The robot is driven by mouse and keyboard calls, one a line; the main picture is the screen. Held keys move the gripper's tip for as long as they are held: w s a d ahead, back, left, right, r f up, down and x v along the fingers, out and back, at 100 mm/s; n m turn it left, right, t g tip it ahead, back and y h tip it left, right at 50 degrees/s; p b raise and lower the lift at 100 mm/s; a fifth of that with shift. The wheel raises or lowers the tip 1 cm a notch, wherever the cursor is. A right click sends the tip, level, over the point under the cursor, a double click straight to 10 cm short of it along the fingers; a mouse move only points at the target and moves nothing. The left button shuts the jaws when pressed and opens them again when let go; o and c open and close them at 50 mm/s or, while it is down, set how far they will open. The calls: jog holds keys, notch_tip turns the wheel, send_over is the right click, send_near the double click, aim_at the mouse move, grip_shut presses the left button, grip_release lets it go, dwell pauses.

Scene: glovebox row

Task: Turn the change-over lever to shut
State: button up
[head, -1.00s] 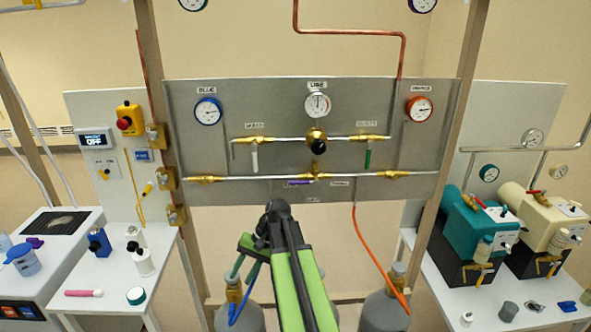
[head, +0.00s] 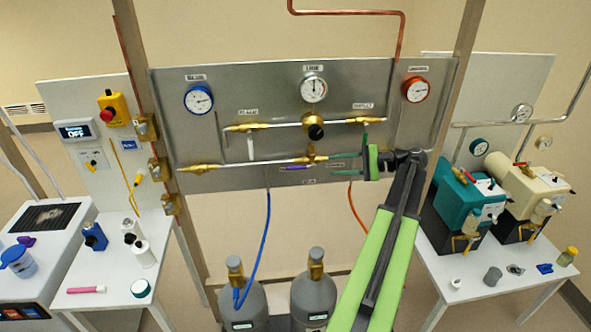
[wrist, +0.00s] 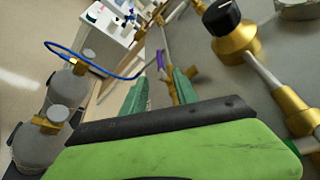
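The change-over lever (head: 297,168) is a small purple handle on the lower pipe of the grey panel. It points left from the brass change-over valve (head: 313,154). My gripper (head: 334,164) reaches in from the right, its green fingers just right of the valve and pointing left. In the wrist view the fingers (wrist: 160,90) are apart, with the purple lever (wrist: 160,60) beyond the tips and nothing gripped. I cannot tell whether a finger touches the valve. The small labels around the lever are too blurred to read or partly hidden.
A black-knobbed brass regulator (head: 313,126) sits just above the valve. A white handle (head: 251,148) hangs at upper left. Below, two grey cylinders (head: 243,302) stand with a blue hose (head: 266,230) and an orange hose (head: 355,208). The panel's lower middle is clear.

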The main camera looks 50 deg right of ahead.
aim_at(302, 167)
jog(key=b+x, duration=0.2)
jog(key=x, duration=1.2)
jog(key=shift+w+b, duration=0.15)
jog(key=shift+b, duration=0.2)
jog(key=shift+c, duration=0.2)
grip_shut()
dwell(0.3)
